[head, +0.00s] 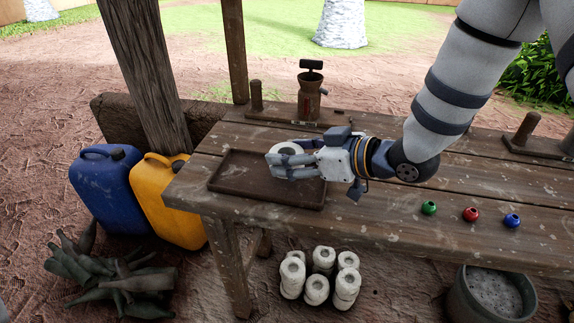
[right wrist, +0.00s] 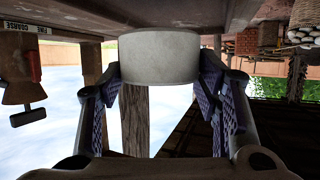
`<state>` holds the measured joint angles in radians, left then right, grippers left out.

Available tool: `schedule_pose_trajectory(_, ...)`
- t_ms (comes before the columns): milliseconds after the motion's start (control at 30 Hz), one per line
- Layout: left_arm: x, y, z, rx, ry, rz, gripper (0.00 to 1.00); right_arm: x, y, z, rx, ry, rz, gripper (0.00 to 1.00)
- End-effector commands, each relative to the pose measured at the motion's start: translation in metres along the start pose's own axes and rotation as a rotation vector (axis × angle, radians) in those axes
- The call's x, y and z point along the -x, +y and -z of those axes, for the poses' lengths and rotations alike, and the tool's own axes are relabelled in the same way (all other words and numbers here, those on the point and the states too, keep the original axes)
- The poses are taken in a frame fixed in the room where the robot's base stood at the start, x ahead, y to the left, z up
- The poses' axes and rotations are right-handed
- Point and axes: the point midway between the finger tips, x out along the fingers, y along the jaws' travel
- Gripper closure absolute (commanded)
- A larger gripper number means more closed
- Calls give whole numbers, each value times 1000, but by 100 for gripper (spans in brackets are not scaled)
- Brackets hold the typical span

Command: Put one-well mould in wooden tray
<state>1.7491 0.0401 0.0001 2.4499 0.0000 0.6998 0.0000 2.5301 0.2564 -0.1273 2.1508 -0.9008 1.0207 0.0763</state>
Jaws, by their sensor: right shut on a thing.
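The one-well mould is a short pale cylinder (head: 291,147) with a round opening. My right gripper (head: 280,162) is shut on the mould, with a finger on each side of it. The mould also shows between the fingers in the right wrist view (right wrist: 160,57), which looks upside down. The brown wooden tray (head: 232,181) lies flat at the left end of the table. The mould is over the tray's right part, at or close to its floor; I cannot tell whether it touches. My left gripper is not in view.
On the wooden table (head: 385,208) stand a dark grinder-like device (head: 310,100) behind the tray and green (head: 429,208), red (head: 470,214) and blue (head: 512,221) beads to the right. Blue (head: 100,190) and yellow (head: 165,200) cans stand left of the table. The tray's left half is clear.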

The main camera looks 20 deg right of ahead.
Motion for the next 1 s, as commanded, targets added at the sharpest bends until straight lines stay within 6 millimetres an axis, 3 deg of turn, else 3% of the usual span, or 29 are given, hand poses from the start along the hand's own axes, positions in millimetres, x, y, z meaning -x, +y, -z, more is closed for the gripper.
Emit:
schedule_pose_trajectory(200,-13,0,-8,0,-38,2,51,-20,1,-31,-2,-2,0,78)
schedule_pose_trajectory(567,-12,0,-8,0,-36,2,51,-20,2,-31,5,7,-2,78)
schedule_pose_trajectory(600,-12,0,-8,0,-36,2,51,-20,2,-32,5,7,-2,38)
schedule_pose_trajectory(667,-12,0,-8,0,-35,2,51,-20,2,-32,5,7,-2,25)
schedule_pose_trajectory(1000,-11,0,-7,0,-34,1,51,-19,1,-29,6,8,-2,22)
